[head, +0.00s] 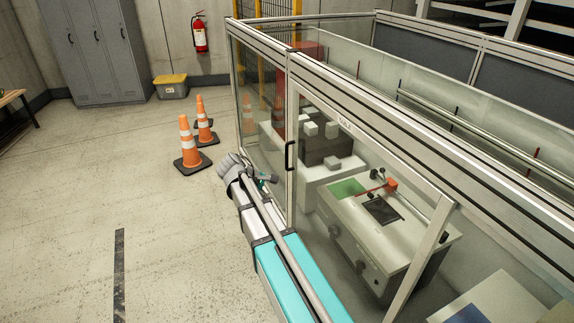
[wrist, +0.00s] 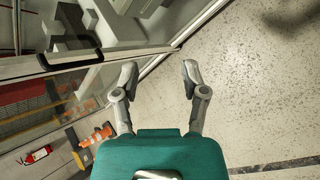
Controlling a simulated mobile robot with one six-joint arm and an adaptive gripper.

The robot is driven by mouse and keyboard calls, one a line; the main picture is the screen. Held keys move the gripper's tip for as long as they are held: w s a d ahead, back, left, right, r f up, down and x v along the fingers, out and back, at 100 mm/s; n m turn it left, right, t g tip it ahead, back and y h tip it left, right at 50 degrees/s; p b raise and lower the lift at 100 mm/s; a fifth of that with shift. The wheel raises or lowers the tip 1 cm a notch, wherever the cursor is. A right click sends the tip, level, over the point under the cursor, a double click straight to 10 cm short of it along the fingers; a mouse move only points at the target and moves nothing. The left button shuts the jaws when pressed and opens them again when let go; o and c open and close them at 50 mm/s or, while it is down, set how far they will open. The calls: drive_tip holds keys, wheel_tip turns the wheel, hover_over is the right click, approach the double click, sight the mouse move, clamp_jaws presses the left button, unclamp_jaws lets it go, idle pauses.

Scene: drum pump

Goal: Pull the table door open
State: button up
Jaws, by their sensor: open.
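The glass door (head: 292,110) is a clear panel in a grey metal frame, on the near side of the enclosure, and looks closed. Its black handle (head: 290,155) is a short vertical bar on the left upright. In the wrist view the handle (wrist: 70,60) lies to the left of my fingers, across the door frame. My gripper (head: 268,179) is beside the door, just left of and lower than the handle in the head view. In the wrist view my gripper (wrist: 160,70) has its two fingers spread apart with nothing between them. It is apart from the handle.
Inside the enclosure stands a pale machine cabinet (head: 385,240) with a red-handled part on top. Two traffic cones (head: 188,145) stand on the floor to the left. Grey lockers (head: 90,50) and a fire extinguisher (head: 200,35) are behind.

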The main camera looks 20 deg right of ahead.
drive_tip(key=w+d+f+n+t+h+b, duration=0.1)
drive_tip(key=w+n+h+b, duration=0.3)
drive_tip(key=w+b, duration=0.4)
drive_tip(key=w+d+f+n+t+h+b, duration=0.1)
drive_tip(key=w+n+h+b, duration=0.4)
drive_tip(key=w, duration=0.7)
wheel_tip(320, 180, down, 3)
drive_tip(key=d+n+b, duration=0.1)
drive_tip(key=n+b, duration=0.1)
drive_tip(key=b, duration=0.2)
drive_tip(key=shift+w+r+t, duration=0.2)
drive_tip(key=shift+w+t, duration=0.1)
drive_tip(key=shift+w, duration=0.05)
drive_tip(key=shift+d, duration=0.1)
hover_over(287, 167)
drive_tip(key=shift+w+d, duration=0.1)
drive_tip(key=shift+w, duration=0.3)
clamp_jaws()
